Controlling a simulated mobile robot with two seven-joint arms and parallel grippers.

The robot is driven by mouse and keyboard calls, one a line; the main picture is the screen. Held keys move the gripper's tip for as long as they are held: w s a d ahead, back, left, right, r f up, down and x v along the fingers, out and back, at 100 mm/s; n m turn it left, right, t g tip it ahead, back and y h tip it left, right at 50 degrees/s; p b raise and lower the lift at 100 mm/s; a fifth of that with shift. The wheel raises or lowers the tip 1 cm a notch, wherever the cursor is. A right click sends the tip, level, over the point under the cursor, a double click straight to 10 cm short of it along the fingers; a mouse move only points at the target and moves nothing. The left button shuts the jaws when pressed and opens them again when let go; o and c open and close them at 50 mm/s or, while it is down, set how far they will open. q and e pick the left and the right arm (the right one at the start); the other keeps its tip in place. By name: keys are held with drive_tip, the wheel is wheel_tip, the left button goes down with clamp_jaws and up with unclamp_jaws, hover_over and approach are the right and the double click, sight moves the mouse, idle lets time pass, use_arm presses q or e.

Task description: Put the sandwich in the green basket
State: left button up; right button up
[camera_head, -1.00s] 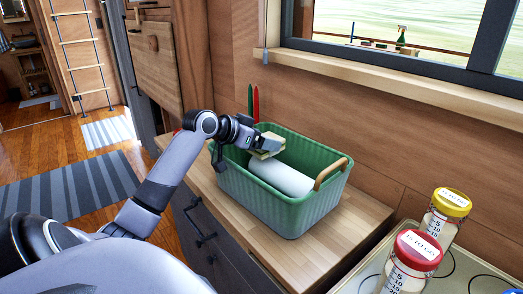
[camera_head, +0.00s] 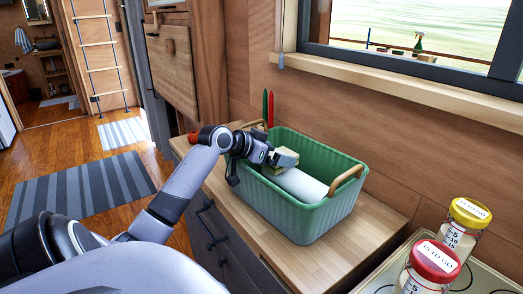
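The green basket (camera_head: 290,213) with wooden handles stands on the wooden counter. My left gripper (camera_head: 284,158) reaches over the basket's left part. A pale yellowish block, which looks like the sandwich (camera_head: 283,165), is at its fingertips, at about rim height inside the basket outline. The fingers seem closed around it, though the contact is small in view. A white rounded object (camera_head: 304,186) lies in the basket just below and to the right of the sandwich. My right gripper is not in view.
Two jars with a red lid (camera_head: 436,261) and a yellow lid (camera_head: 469,211) stand at the lower right. Red and green pointed items (camera_head: 268,108) stand behind the basket by the wall. The wooden counter (camera_head: 335,255) is bare in front of the basket.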

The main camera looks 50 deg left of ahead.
use_arm(q)
drive_tip(key=v, duration=1.1)
drive_tip(key=shift+s+r, duration=0.2)
drive_tip(key=shift+s, duration=0.05)
